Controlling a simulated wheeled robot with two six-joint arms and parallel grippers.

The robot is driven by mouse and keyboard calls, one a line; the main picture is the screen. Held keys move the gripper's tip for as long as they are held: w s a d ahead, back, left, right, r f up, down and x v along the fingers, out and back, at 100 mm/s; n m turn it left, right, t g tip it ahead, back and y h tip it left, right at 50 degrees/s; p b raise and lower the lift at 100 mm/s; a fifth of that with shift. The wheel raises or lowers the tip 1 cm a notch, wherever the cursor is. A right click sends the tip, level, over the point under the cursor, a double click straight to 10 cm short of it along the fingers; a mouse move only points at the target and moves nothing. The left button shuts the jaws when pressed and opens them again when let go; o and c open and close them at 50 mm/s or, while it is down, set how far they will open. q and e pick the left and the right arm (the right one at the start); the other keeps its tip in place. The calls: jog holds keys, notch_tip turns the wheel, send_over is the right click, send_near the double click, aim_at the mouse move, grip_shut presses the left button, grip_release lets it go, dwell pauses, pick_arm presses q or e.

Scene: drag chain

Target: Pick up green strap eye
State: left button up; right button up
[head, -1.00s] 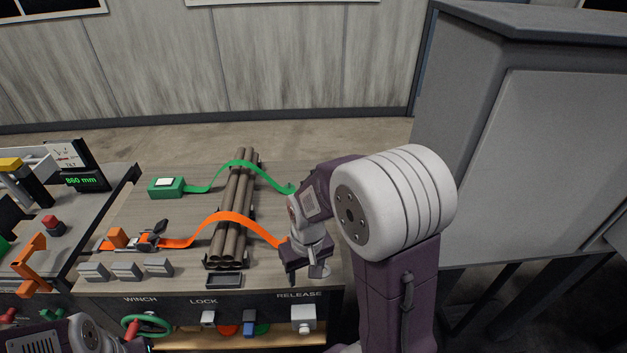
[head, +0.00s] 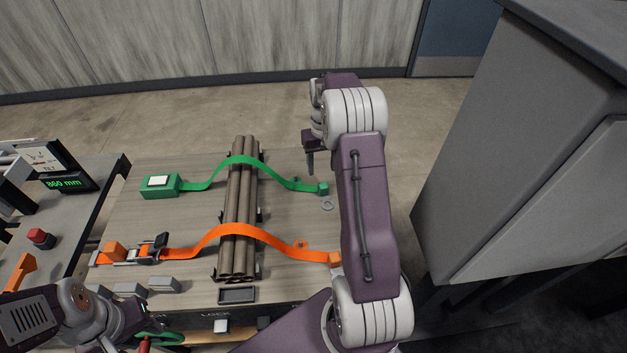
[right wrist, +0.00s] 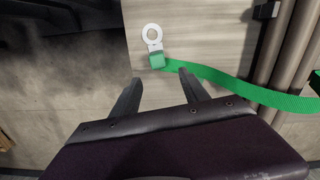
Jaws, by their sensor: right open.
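The green strap eye is a pale flat ring (head: 327,205) joined to a green block (head: 323,188) at the right end of the green strap (head: 270,170). It lies on the bench top near its right edge. In the right wrist view the ring (right wrist: 152,33) and green block (right wrist: 157,60) lie beyond the fingertips. My right gripper (right wrist: 160,90) is open and empty, apart from the eye. In the head view the right gripper (head: 310,162) is left of and above the eye. My left gripper (head: 143,325) is at the lower left; its fingers are unclear.
An orange strap (head: 240,232) runs over the brown pipe bundle (head: 240,205) to an orange end beside my right arm. A green box (head: 159,186) holds the green strap's left end. A grey cabinet (head: 540,150) stands at the right. Floor is open behind the bench.

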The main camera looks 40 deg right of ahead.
aim_at(324, 186)
jog(key=shift+s+a+f, duration=0.1)
jog(key=shift+s+f, duration=0.25)
jog(key=shift+s, duration=0.2)
jog(key=shift+s+a+f, duration=0.1)
jog(key=shift+s+f, duration=0.25)
jog(key=shift+s, duration=0.2)
jog(key=shift+w+d+f, duration=0.1)
jog(key=shift+w+f, duration=0.15)
jog(key=shift+f, duration=0.3)
jog(key=shift+w+d+f, duration=0.1)
jog(key=shift+w+f, duration=0.1)
jog(key=shift+f, duration=0.35)
jog(key=f, duration=0.3)
jog(key=shift+s+a+f, duration=0.2)
jog(key=shift+s+f, duration=0.2)
jog(key=shift+f, duration=0.35)
jog(key=shift+w+f, duration=0.1)
jog(key=shift+w, duration=0.05)
pick_arm(q)
jog(key=shift+s, duration=0.9)
pick_arm(e)
grip_shut()
